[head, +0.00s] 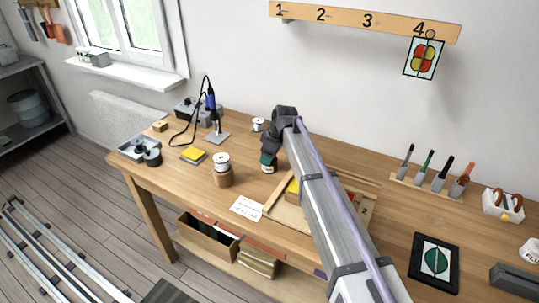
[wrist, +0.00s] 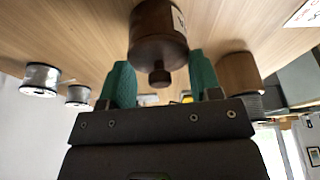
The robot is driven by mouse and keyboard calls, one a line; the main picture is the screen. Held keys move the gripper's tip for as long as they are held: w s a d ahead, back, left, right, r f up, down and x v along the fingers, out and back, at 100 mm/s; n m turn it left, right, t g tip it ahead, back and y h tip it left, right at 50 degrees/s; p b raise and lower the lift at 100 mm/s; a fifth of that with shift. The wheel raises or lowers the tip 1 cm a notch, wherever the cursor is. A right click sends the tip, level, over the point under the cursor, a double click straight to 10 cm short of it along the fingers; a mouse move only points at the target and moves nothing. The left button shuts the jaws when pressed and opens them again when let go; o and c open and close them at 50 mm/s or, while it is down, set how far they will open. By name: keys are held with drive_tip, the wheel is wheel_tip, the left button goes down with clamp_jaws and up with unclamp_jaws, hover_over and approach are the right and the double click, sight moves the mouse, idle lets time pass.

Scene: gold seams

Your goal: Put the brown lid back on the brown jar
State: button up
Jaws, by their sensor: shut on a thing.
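The brown jar (wrist: 160,18) is dark brown with a pale label, and it stands on the workbench below my gripper. In the head view the jar (head: 269,168) shows just under the fingers. The brown lid (wrist: 158,50), a dark disc with a round knob, is in line with the jar top. My gripper (wrist: 162,76) has its teal fingertips on either side of the lid, shut on it. In the head view my gripper (head: 268,154) is partly hidden by its own wrist. I cannot tell whether a gap remains between lid and jar.
A yellow pad (head: 193,155) and a soldering-iron stand (head: 216,137) are farther left. A wooden tray (head: 285,210) lies under my arm. The bench front between pad and tray holds a white card (head: 247,208).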

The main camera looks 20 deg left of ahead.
drive_tip(key=o, duration=1.2)
drive_tip(key=shift+r, duration=0.1)
wheel_tip(320, 180, up, 7)
drive_tip(key=p, duration=0.7)
